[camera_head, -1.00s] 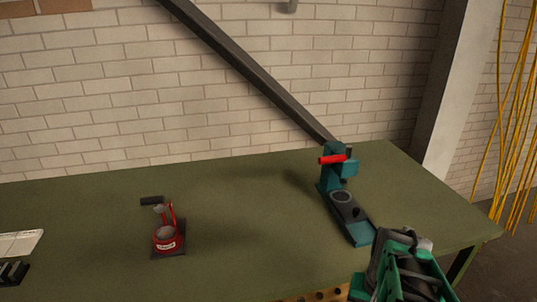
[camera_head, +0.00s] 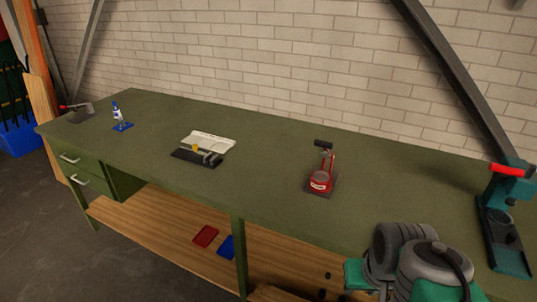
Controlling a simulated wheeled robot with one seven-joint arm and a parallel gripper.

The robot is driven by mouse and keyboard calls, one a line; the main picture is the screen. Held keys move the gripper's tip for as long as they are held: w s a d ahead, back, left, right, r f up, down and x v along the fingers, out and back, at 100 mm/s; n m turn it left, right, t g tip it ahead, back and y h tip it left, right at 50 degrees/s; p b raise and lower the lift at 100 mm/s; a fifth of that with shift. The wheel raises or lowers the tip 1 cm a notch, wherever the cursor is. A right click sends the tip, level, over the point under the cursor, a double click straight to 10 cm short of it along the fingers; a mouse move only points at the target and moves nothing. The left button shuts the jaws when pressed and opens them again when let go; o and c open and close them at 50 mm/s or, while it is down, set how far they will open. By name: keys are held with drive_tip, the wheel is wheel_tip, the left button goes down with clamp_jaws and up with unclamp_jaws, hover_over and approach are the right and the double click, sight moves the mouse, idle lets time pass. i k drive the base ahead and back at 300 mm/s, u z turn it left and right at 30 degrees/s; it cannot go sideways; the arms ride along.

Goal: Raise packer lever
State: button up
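A small red device (camera_head: 321,181) stands on a dark base plate on the green workbench, right of the middle. Its black handle (camera_head: 323,144) sits at the top of a red upright, raised above the round red cup. A teal press (camera_head: 507,215) with a red lever handle (camera_head: 507,170) stands at the right edge, partly cut off. Neither carries a label I can read as packer. Part of my arm, grey and green, shows at the bottom right, in front of the bench. My gripper's fingers do not show, and nothing of mine visibly touches either device.
The green bench (camera_head: 265,195) has clear surface between the devices. A black-and-white tool (camera_head: 200,151), a small blue device (camera_head: 121,117) and a red-handled item (camera_head: 80,112) stand further left. Red (camera_head: 206,236) and blue trays (camera_head: 226,246) lie on the shelf below. A brick wall is behind.

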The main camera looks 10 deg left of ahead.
sight(326, 145)
drive_tip(key=u, duration=2.1)
drive_tip(key=i, duration=0.9)
drive_tip(key=u, duration=0.3)
drive_tip(key=i, duration=0.9)
drive_tip(key=z, duration=0.8)
drive_tip(key=i, duration=0.9)
drive_tip(key=z, duration=1)
drive_tip(key=k, duration=0.1)
drive_tip(key=u, duration=0.15)
